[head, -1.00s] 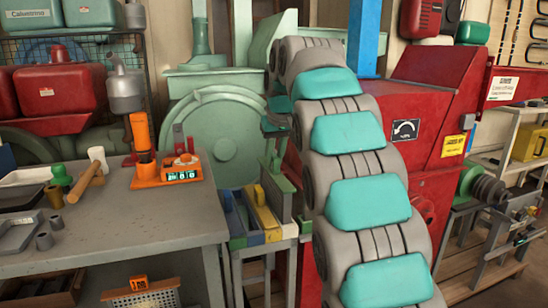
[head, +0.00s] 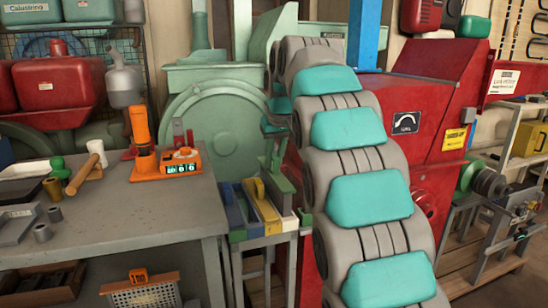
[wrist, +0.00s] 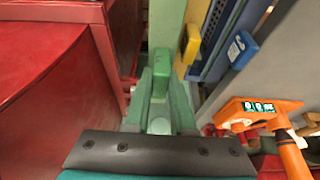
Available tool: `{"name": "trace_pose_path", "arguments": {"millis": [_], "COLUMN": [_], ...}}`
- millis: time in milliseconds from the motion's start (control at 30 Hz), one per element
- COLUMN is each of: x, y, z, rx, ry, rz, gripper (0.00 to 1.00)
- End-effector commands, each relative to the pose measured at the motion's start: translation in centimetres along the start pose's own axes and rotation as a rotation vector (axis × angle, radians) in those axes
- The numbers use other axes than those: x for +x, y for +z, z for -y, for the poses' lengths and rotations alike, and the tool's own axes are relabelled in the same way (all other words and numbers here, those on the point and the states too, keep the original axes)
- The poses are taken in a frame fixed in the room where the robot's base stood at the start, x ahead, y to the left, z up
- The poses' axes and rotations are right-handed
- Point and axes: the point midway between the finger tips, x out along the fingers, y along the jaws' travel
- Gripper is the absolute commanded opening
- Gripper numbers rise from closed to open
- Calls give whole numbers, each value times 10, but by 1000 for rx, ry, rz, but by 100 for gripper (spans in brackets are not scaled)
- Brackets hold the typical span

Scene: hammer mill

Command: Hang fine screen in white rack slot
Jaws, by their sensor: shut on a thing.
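My gripper (wrist: 160,100) is shut on a green-handled piece (wrist: 190,45), which I take to be the screen. Its mesh is hidden, so I cannot tell how fine it is. In the head view my gripper (head: 276,130) is small and partly behind my arm, above the right side of the rack. The rack (head: 262,229) stands between the bench and the red machine, with coloured marks on its front. A pale mark (head: 289,223) sits right of the yellow one. Blue (head: 229,200) and yellow (head: 260,190) handled pieces stand in the rack. I cannot tell whether the green piece touches the rack.
The grey bench (head: 150,215) is left of the rack, with an orange device (head: 180,162) and a mallet (head: 85,172). A perforated piece with an orange grip (head: 145,294) is below. The red machine (head: 420,140) stands close on the right, leaving little room.

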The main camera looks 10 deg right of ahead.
Motion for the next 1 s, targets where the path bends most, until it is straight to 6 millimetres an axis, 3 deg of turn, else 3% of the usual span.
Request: {"name": "trace_pose_path", "arguments": {"millis": [1000], "x": [20], "y": [8], "z": [0], "rx": [0], "ry": [0], "rz": [-1], "gripper": [0]}}
